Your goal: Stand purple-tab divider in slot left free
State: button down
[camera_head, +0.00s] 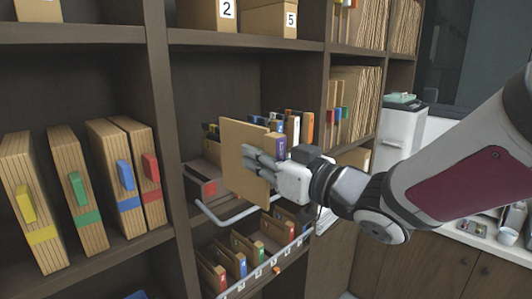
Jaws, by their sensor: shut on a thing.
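My gripper (262,165) is shut on a tan upright divider (243,150), in front of the middle shelf bay. A purple tab (279,146) shows at the divider's right edge. The gripper hides part of the board. Below it stands a slotted rack (262,272) with small numbers along its front rail. Several dividers stand in it, with red (221,279), blue (242,266) and green (259,250) tabs among them. The held divider is above the rack and apart from it. The far slots are partly hidden, and I cannot tell which one is free.
A grey drawer (207,188) with a bar handle sticks out behind the held divider, with coloured folders (307,128) in the bay. Tan files with coloured tabs (62,185) fill the left shelf. A dark shelf upright (168,110) stands left of the held divider.

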jog(key=b+x, duration=0.6)
jog(key=x, duration=1.6)
jog(key=shift+f, duration=0.1)
jog(key=shift+f+b, duration=1)
jog(key=shift+f, duration=1)
jog(key=shift+f, duration=0.15)
notch_tip(320, 180, down, 4)
jog(key=shift+r+b, duration=0.2)
jog(key=shift+b, duration=0.95)
jog(key=c, duration=1.7)
grip_release()
